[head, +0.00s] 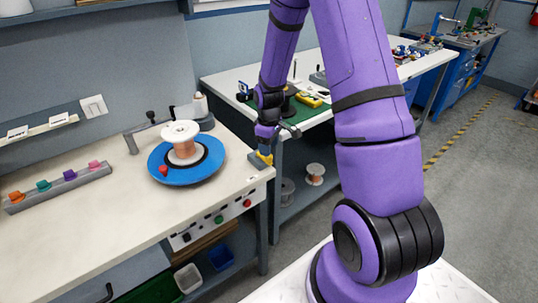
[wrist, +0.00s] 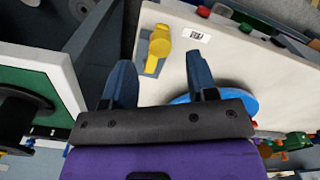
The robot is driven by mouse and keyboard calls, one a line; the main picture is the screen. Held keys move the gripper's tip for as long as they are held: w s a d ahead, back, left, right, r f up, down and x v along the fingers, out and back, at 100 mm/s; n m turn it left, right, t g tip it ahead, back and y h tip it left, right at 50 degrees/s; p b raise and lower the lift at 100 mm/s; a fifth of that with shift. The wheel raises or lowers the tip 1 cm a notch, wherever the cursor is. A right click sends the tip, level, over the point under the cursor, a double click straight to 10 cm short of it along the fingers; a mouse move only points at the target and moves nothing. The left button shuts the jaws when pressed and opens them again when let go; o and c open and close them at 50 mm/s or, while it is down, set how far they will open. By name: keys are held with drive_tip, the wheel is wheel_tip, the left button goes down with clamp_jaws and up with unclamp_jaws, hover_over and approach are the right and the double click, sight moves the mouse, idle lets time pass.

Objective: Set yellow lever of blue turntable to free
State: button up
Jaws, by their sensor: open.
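The blue turntable (head: 187,168) lies on the white workbench, with a white spool of copper-coloured wire and a red knob on top. Its blue edge also shows in the wrist view (wrist: 244,103), partly behind a finger. The yellow lever (head: 265,157) sits on a grey base at the bench's right edge, right of the turntable. In the wrist view the lever (wrist: 159,43) lies ahead, across the gap between the fingers. My gripper (wrist: 161,70) is open and empty; in the head view my gripper (head: 266,140) is close above the lever. I cannot tell whether they touch.
A grey rack (head: 58,188) with coloured knobs lies left on the bench. A crank arm (head: 140,128) stands behind the turntable. A second table (head: 310,112) with a green mat is across a narrow gap. Bins (head: 188,277) sit below the bench.

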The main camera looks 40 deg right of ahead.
drive_tip(key=shift+f, duration=2.1)
clamp_jaws()
